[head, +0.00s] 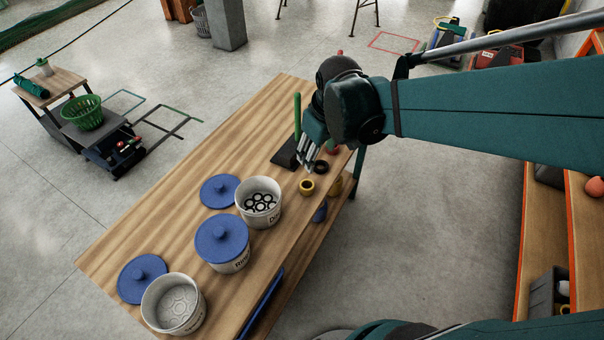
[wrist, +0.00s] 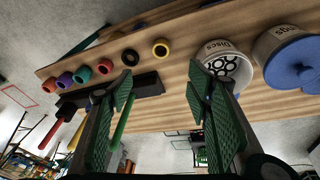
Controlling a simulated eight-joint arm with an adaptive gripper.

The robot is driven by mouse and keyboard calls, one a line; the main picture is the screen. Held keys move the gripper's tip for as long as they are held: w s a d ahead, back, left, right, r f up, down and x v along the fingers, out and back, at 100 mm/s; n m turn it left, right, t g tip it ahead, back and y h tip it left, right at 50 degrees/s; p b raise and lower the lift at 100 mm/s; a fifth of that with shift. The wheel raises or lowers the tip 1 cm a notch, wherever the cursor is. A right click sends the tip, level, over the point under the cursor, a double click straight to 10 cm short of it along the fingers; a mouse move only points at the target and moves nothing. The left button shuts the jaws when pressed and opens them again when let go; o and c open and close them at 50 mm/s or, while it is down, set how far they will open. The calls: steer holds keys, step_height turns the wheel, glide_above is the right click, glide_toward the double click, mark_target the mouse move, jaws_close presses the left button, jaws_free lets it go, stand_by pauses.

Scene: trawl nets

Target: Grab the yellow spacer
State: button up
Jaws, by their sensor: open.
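The yellow spacer (head: 307,186) is a short ring lying on the wooden table near its right edge. It also shows in the wrist view (wrist: 161,47), at the end of a row of coloured spacers, beyond my fingertips and between their lines. My gripper (head: 308,158) is open and empty above the table, just behind the yellow spacer in the head view. In the wrist view its two green padded fingers (wrist: 160,82) stand wide apart. I see no contact between them and the spacer.
A black spacer (wrist: 130,57) lies beside the yellow one, then a red spacer (wrist: 105,66) and others. A dark peg base (wrist: 148,84) with a green peg (wrist: 124,122) stands close to my fingers. An open discs tub (head: 247,214) stands to the left.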

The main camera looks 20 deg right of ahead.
mark_target(307, 184)
steer(key=w+f+n+g, duration=0.1)
steer(key=w+f, duration=0.3)
steer(key=f, duration=0.4)
steer(key=w+f+n+g+b, duration=0.1)
steer(key=w+f+n+g, duration=0.1)
steer(key=f, duration=0.7)
steer(key=shift+w+a+n, duration=0.45)
steer(key=shift+w+n, duration=0.15)
steer(key=shift+w, duration=0.65)
steer(key=shift+f, duration=0.15)
steer(key=shift+f+b, duration=0.45)
steer(key=shift+f, duration=0.7)
steer(key=shift+s+d+f+b, duration=0.15)
steer(key=shift+f+b, duration=0.45)
steer(key=shift+f, duration=2)
steer(key=shift+c, duration=0.3)
